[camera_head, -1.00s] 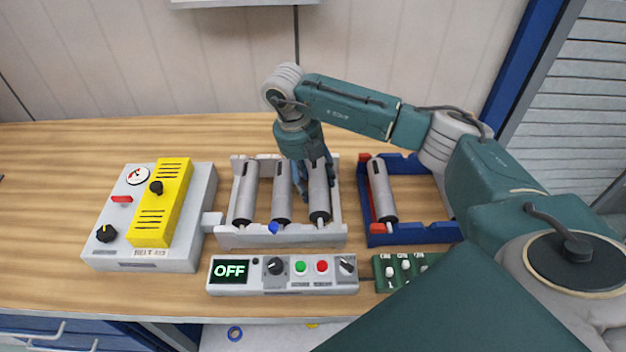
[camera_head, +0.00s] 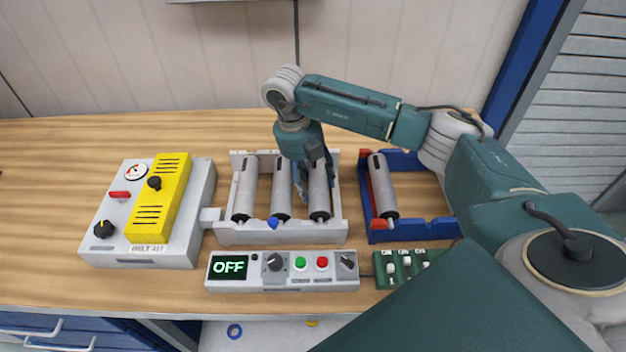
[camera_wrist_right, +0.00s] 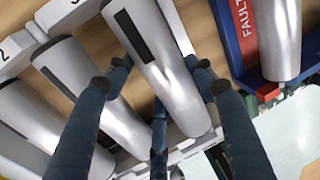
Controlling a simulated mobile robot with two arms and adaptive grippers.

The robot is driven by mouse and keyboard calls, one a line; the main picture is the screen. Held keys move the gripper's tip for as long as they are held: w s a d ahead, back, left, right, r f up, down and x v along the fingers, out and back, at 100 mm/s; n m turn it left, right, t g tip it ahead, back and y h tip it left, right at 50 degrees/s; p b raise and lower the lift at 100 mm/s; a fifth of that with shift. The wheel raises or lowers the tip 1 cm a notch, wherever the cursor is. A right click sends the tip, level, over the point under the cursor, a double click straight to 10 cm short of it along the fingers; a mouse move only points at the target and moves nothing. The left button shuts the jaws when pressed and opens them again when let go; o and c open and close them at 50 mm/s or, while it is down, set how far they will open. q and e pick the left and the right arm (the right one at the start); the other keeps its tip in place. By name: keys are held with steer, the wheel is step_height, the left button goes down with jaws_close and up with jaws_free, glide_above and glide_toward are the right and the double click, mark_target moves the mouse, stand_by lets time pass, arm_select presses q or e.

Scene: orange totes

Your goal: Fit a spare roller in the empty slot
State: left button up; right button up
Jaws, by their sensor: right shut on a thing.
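My right gripper (camera_head: 312,172) is above the right end of the white roller frame (camera_head: 282,236), shut on a grey roller (camera_head: 319,197). In the right wrist view the fingers (camera_wrist_right: 160,100) lie on both sides of this roller (camera_wrist_right: 165,75), which has a dark rectangular mark. The roller lies in line with the frame's rightmost slot; I cannot tell if it is fully seated. Two other rollers, the left one (camera_head: 245,190) and the middle one (camera_head: 281,190), lie in the frame. A blue rack (camera_head: 410,233) at the right holds one roller (camera_head: 382,187) beside a red strip. My left gripper is not in view.
A grey box (camera_head: 100,245) with a yellow cover (camera_head: 163,200) stands at the left. A control panel (camera_head: 285,283) reading OFF lies in front of the frame. A green switch box (camera_head: 392,282) is partly behind my arm. The wooden table (camera_head: 50,190) is clear at far left.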

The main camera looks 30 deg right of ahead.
steer(key=shift+f, duration=0.25)
stand_by(0.3)
steer(key=o, duration=1.6)
step_height(320, 180, up, 12)
steer(key=w+a, duration=0.1)
steer(key=a, duration=0.1)
